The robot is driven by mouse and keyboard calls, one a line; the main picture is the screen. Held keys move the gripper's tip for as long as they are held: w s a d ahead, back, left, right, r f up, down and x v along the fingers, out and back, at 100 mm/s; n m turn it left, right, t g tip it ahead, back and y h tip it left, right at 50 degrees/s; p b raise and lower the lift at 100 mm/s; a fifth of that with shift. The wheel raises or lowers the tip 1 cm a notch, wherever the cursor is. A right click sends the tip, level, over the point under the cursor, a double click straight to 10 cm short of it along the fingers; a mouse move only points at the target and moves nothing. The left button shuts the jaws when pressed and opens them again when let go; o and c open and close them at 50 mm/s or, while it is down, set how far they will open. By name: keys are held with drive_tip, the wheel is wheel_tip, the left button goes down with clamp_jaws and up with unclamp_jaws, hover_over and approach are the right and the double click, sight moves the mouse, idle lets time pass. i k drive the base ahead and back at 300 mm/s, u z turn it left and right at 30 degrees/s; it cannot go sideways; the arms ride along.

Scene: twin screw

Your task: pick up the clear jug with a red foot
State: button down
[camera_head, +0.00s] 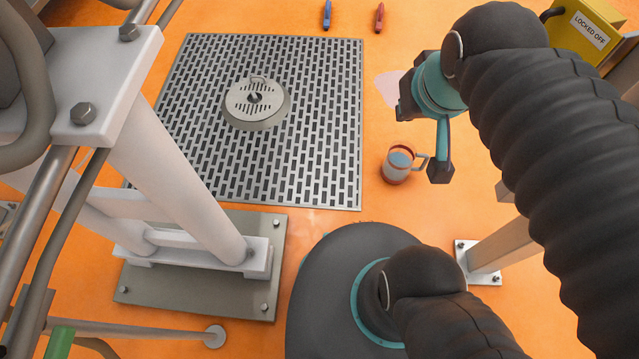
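A clear jug (396,168) stands upright on the orange floor, right of the metal grating. Reddish colour shows along its edge, its inside looks grey-blue, and its handle points right. My gripper (422,134) is in front of the camera at upper right, with teal links and dark fingertips. Its two fingers look spread apart, with nothing seen between them. The lower fingertip appears just right of the jug's handle in the picture. I cannot tell the height of my gripper above the jug, or whether it touches the handle.
A perforated metal grating (325,150) bears a round metal drain-like piece (255,105). A white frame (185,190) stands at left on a grey plate. Blue (327,15) and red (379,17) small items lie at the top. A yellow box (580,35) reads "LOCKED OFF". A pale patch (386,88) marks the floor.

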sight(401, 154)
drive_tip(key=u, duration=0.05)
drive_tip(key=k, duration=0.45)
drive_tip(key=u, duration=0.5)
drive_tip(key=k, duration=1.65)
drive_tip(key=z, duration=0.5)
drive_tip(key=i, duration=0.9)
drive_tip(key=z, duration=0.05)
